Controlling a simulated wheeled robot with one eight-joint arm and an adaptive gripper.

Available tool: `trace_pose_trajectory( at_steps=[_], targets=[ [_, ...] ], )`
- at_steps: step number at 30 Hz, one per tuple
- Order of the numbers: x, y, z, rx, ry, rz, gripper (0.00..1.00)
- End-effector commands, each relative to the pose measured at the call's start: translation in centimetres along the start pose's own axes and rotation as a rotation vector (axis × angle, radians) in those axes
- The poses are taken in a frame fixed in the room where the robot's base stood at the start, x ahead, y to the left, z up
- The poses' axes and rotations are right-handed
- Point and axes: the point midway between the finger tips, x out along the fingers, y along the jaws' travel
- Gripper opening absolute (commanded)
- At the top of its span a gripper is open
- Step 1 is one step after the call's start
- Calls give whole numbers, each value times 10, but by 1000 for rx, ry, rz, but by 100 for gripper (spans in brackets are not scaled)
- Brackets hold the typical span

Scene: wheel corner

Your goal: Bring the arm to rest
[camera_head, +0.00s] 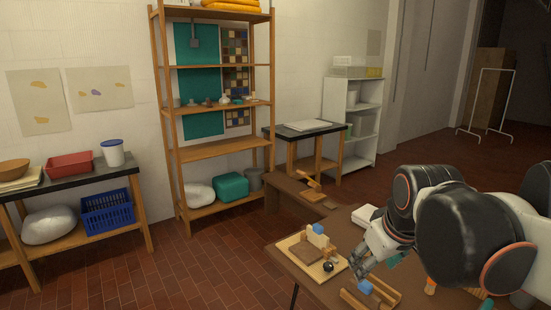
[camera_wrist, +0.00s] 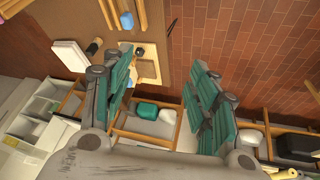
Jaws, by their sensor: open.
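My gripper (camera_head: 358,262) hangs over the near table, at the lower end of my arm on the right of the head view. In the wrist view my gripper (camera_wrist: 166,80) has its two green-padded fingers wide apart, with nothing held between them. Whether the gripper touches the block cannot be told from there.
A light wooden board (camera_head: 287,244) with small blocks and a dark round item lies left of my gripper on the table (camera_head: 285,268). A white stack (camera_head: 366,214) lies behind. A tall wooden shelf (camera_head: 160,100) stands further back. The brick floor (camera_head: 170,278) at left is clear.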

Motion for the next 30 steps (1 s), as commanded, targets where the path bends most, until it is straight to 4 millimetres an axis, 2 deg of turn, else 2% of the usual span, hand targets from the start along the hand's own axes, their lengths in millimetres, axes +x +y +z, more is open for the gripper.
trace_pose_trajectory(
  at_steps=[1,6,12,18,30],
  targets=[
    [-4,-6,16,33,15,5,54],
    [-9,-22,62,161,70,18,54],
    [-5,-37,104,282,123,24,54],
    [-1,-43,120,335,146,25,54],
    [-1,-43,121,339,148,25,54]
  ],
)
